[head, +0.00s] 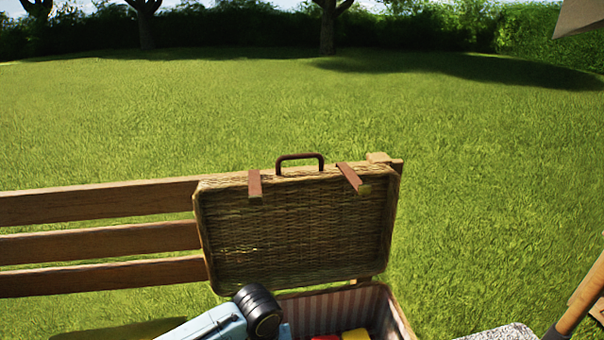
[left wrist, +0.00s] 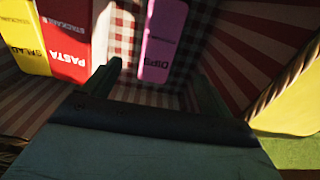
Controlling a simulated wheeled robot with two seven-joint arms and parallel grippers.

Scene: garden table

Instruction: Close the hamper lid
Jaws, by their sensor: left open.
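The wicker hamper (head: 398,318) is on a wooden bench, with a striped lining. Its lid (head: 300,235) stands upright and open against the bench back, with a brown handle (head: 300,157) and two leather straps on its top edge. My left arm reaches in from the lower left in front of the hamper; its fingers are hidden in the head view. In the left wrist view my left gripper (left wrist: 157,78) is open and empty, pointing into the hamper. Ahead are a yellow box (left wrist: 22,35), a red "PASTA" box (left wrist: 68,38) and a pink "DIPS" box (left wrist: 160,40). My right gripper is out of view.
The wooden bench back (head: 100,240) runs left behind the hamper. A wooden pole with a dark end (head: 580,300) and a grey speckled surface (head: 500,333) are at the lower right. Open lawn lies behind, and the space above the lid is clear.

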